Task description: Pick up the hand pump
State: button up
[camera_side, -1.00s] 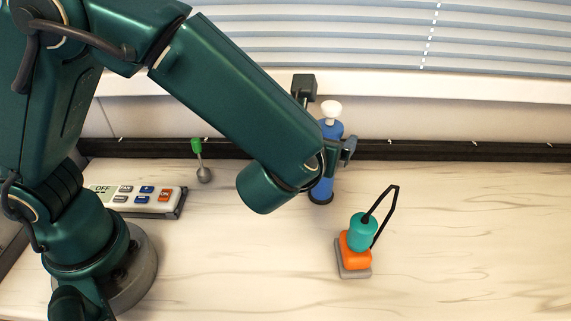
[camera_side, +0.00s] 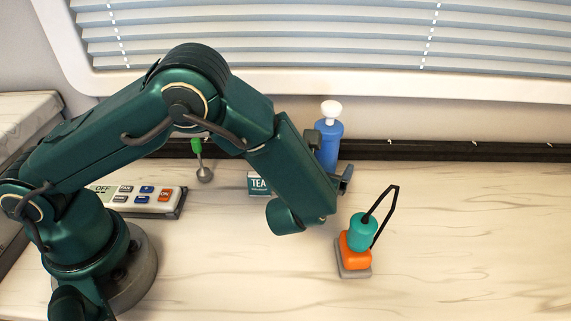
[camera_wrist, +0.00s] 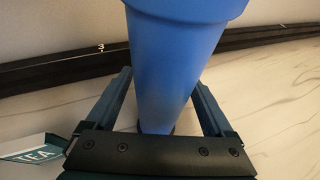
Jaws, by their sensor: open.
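The hand pump, a blue cylinder with a white knob on top (camera_side: 328,140), stands upright near the back of the counter in the side view. Its lower part is hidden behind my arm. In the wrist view its blue body (camera_wrist: 173,70) fills the middle, between my fingers. My gripper (camera_wrist: 165,100) is open, with one finger on each side of the pump's body. In the side view my gripper (camera_side: 335,170) is at the pump's mid-height and partly hidden by my own arm. I cannot tell whether a finger touches the pump.
An orange and teal sander-like tool with a black handle (camera_side: 355,240) stands front right. A teal TEA box (camera_side: 259,184), a green-handled tool (camera_side: 200,160) and a control panel (camera_side: 140,198) are to the left. The right counter is clear.

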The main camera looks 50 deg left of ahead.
grip_shut()
jog(key=shift+r, duration=0.15)
